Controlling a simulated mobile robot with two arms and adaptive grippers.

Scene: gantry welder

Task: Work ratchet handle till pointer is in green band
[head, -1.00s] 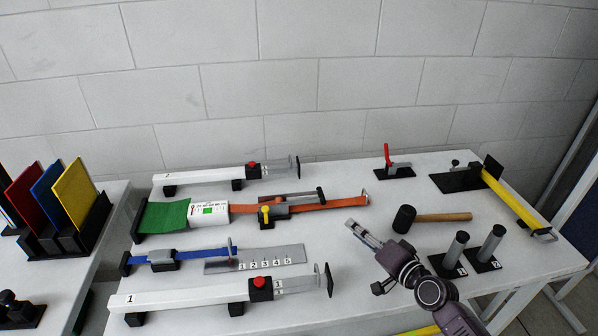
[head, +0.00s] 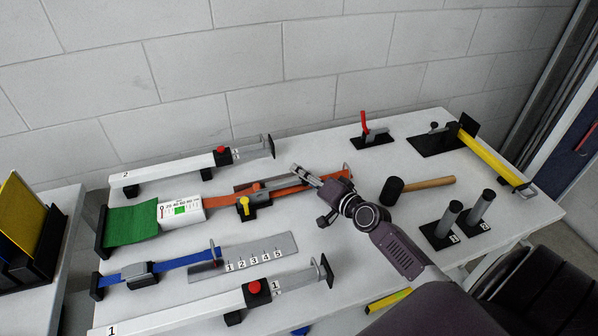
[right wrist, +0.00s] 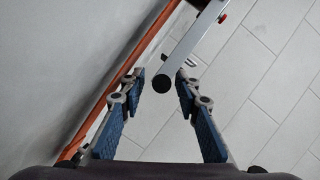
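The ratchet (head: 255,207) sits on an orange strap (head: 322,177) at the middle of the table, with a yellow knob (head: 244,206) on its front. Its grey handle bar (head: 262,183) points right, towards my right gripper (head: 303,175). In the right wrist view, the handle's round black end (right wrist: 161,83) shows between the spread fingers of my right gripper (right wrist: 163,88), with gaps on both sides. The white gauge (head: 185,217) left of the ratchet has a scale with a green band (head: 180,210). Its pointer is too small to read. My left gripper is not in view.
A white rail (head: 180,170) with a red button lies behind the strap; another (head: 190,306) lies in front. A blue strap (head: 180,263) and numbered plate (head: 262,249) lie between. Right are a mallet (head: 420,187), two posts (head: 465,215) and a red-levered clamp (head: 372,136).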

